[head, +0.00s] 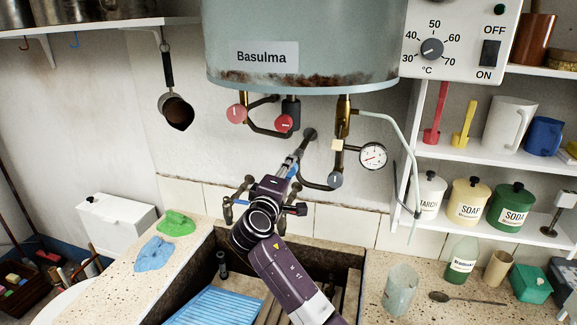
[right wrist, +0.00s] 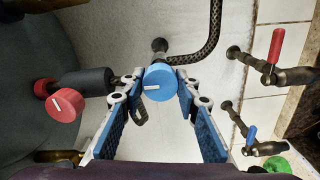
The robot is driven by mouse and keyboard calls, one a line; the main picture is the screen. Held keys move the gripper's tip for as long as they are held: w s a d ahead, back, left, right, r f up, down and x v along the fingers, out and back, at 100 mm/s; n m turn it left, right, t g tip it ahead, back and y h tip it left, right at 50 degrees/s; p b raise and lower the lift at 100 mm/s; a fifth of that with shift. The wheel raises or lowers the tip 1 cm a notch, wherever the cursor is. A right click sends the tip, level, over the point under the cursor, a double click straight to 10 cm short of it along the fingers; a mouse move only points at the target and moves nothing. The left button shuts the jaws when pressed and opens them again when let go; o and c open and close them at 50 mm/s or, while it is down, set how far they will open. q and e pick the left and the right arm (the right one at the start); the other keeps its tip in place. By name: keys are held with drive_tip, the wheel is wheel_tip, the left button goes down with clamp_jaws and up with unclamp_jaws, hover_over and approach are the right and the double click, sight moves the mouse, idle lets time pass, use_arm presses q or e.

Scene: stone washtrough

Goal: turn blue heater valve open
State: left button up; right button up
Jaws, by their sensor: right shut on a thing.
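The blue heater valve (right wrist: 160,84) is a round blue knob with a white pointer line. In the right wrist view the line lies nearly level across its face. My right gripper (right wrist: 160,88) is shut on it, with one fingertip on each side. In the head view my right gripper (head: 297,158) reaches up below the heater tank (head: 300,45), and its body hides the blue knob. My left gripper is in neither view.
Two red knobs (head: 237,114) (head: 284,123) and a grey knob (head: 335,179) hang on pipes under the tank. A pressure gauge (head: 373,156) is at right. Lever taps with red (right wrist: 276,45) and blue (right wrist: 251,135) handles are close by. The stone trough (head: 207,256) lies below.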

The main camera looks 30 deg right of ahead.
drive_tip(key=shift+n, duration=0.3)
drive_tip(key=o, duration=1.2)
drive_tip(key=shift+c, duration=0.2)
drive_tip(key=shift+s, duration=0.1)
drive_tip(key=shift+a, duration=0.1)
drive_tip(key=v, duration=1.2)
drive_tip(key=shift+r, duration=0.1)
